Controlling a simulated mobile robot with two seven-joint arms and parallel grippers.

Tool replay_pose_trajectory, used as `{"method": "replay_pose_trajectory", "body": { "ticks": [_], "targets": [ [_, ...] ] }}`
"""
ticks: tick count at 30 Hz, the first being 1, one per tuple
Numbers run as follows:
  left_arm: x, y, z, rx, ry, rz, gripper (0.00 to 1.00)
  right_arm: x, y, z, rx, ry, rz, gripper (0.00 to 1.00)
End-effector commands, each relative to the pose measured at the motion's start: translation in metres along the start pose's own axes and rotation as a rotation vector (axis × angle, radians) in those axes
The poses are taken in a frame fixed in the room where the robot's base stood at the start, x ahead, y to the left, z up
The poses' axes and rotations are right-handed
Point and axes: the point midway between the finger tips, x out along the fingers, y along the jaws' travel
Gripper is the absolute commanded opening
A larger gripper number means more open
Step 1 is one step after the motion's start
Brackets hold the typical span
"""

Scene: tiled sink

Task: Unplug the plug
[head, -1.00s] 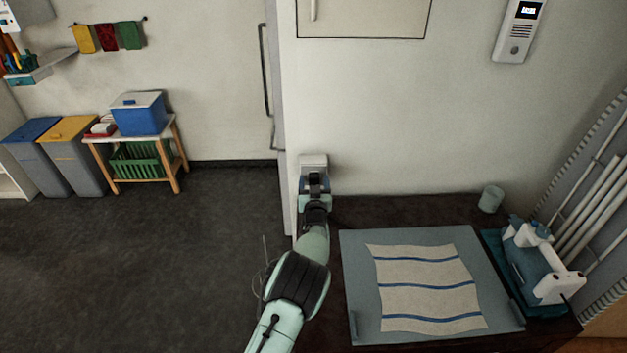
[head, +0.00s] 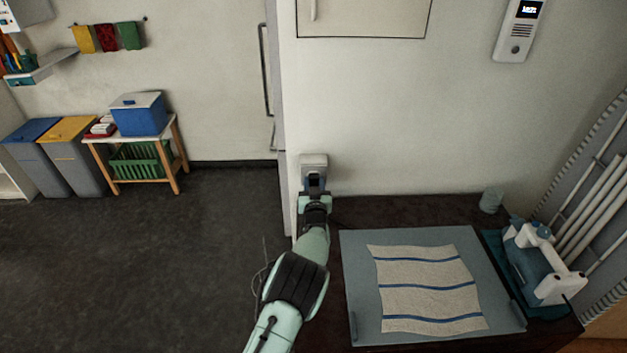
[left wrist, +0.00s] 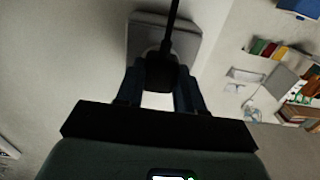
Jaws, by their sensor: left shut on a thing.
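A grey wall socket (head: 313,160) sits low on the wall beside the corner, above the dark counter. My left gripper (head: 314,184) is in front of it, with the arm reaching up from below. In the left wrist view the socket (left wrist: 182,38) is a pale square behind a black plug (left wrist: 162,72), whose cord runs up across it. My left gripper (left wrist: 160,92) is shut on the plug, with a dark finger on each side. The plug's pins are hidden, so I cannot tell whether they are still inside the socket. My right gripper is not in view.
The dark counter holds a grey board (head: 357,300) with a striped cloth (head: 425,287), a cup (head: 491,200) and a white device (head: 545,265) at the right. Bins (head: 70,150) and a small table (head: 180,160) stand far left. The dark floor between is clear.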

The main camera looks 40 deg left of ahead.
Motion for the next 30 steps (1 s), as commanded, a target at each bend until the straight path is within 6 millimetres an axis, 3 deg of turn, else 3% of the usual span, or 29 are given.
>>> {"method": "replay_pose_trajectory", "body": {
  "ticks": [30],
  "targets": [
    [-0.042,0.001,-0.001,-0.002,0.0,0.001,0.0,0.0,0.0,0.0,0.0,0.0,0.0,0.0]
  ]
}}
